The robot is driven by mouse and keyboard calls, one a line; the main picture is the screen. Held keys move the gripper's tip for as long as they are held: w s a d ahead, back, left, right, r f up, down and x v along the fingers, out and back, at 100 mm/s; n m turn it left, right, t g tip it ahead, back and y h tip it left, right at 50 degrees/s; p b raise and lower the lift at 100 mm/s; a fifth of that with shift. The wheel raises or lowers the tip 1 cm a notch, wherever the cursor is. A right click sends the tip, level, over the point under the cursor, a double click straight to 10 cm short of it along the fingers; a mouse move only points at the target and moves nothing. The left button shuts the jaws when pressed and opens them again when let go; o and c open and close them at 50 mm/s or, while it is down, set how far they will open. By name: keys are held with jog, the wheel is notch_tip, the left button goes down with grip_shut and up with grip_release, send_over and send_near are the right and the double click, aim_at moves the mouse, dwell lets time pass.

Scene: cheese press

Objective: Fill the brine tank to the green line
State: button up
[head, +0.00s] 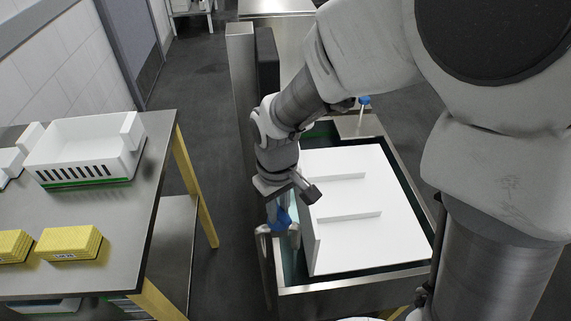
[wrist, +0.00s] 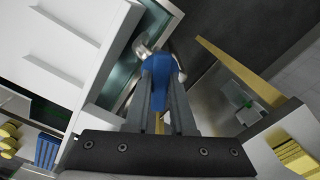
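The brine tank (head: 355,283) is a steel box in the head view. A white ridged board (head: 370,235) covers most of its top; it also shows in the wrist view (wrist: 65,50). A teal strip (head: 292,262) shows along the left inside. My gripper (head: 281,222) is at the tank's left wall. In the wrist view its fingers (wrist: 162,88) are closed around a blue handle (wrist: 157,72) on a pale metal fitting (wrist: 141,50). I cannot make out the water level or the green line on the wall.
A steel table (head: 120,222) with yellow legs stands to the left, holding a white slotted crate (head: 85,155) and yellow blocks (head: 68,243). A blue knob (head: 365,100) is at the tank's far end. Dark floor (head: 205,150) lies clear between table and tank.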

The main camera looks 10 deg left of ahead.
aim_at(279, 210)
grip_shut()
jog(key=shift+m, duration=2.9)
jog(key=o, duration=0.8)
grip_release()
notch_tip(279, 210, up, 18)
jog(key=p, duration=0.2)
jog(key=shift+f, duration=0.25)
